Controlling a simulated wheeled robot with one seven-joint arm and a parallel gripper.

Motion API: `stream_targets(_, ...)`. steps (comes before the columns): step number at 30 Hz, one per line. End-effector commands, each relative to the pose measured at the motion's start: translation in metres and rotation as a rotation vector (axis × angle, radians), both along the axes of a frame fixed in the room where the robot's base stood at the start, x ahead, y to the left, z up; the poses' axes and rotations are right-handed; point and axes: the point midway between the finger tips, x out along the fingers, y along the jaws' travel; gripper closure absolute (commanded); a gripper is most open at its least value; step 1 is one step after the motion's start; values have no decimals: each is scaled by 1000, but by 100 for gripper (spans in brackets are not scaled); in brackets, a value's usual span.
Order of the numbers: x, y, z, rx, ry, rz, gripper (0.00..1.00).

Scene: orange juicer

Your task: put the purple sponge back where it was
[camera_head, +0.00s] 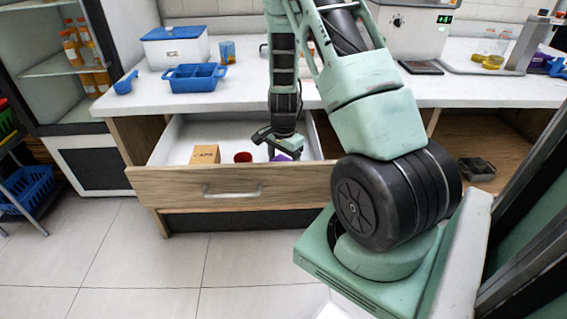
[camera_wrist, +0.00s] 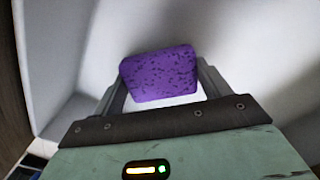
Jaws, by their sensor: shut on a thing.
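The purple sponge (camera_wrist: 160,76) is between the two fingers of my gripper (camera_wrist: 162,84) in the wrist view, and my gripper is shut on it. In the head view, my gripper (camera_head: 280,148) points down inside the open drawer (camera_head: 180,186). A small part of the purple sponge (camera_head: 282,158) shows there, mostly hidden by my gripper and the drawer front. Whether the sponge touches the drawer floor cannot be told.
A brown box (camera_head: 205,154) and a red round item (camera_head: 243,157) lie in the drawer, left of my gripper. The white counter (camera_head: 290,95) above holds a blue tray (camera_head: 193,78), a blue scoop (camera_head: 125,84) and an ICE box (camera_head: 176,47).

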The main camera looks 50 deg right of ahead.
Motion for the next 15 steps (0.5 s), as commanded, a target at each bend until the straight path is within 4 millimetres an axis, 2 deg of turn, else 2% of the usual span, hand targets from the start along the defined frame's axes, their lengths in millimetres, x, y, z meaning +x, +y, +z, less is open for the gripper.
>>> stream_targets(11, 0, 0, -5, -1, -1, 0, 45)
stream_targets(12, 0, 0, -4, -1, -2, 1, 13)
stream_targets(13, 0, 0, -4, -1, -2, 1, 4)
stream_targets(15, 0, 0, -4, -1, -1, 1, 2)
